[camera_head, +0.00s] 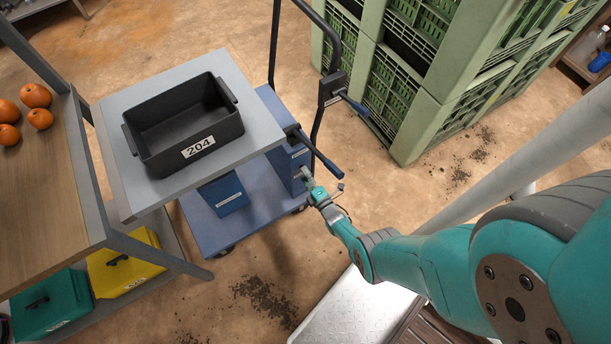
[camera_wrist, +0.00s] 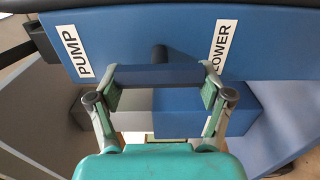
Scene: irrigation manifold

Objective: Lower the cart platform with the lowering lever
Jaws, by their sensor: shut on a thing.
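The cart has a grey platform (camera_head: 255,115), raised above a blue base deck (camera_head: 250,222). A blue housing (camera_head: 288,165) stands under its right side. In the wrist view, a blue panel (camera_wrist: 195,55) carries a PUMP label (camera_wrist: 74,50) at left and a LOWER label (camera_wrist: 222,48) at right. A dark blue lever grip (camera_wrist: 158,75) lies level between them on a short dark stem. My gripper (camera_wrist: 158,82) is shut on this grip, one finger at each end, the right finger just below LOWER. In the head view, my gripper (camera_head: 308,178) is beside the housing.
A black bin (camera_head: 183,125) marked 204 sits on the platform. Dark levers with blue ends (camera_head: 318,155) (camera_head: 352,103) stick out near the cart's push handle (camera_head: 318,115). Green crates (camera_head: 425,125) stand behind at right. A wooden table (camera_head: 45,190) with oranges is close at left.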

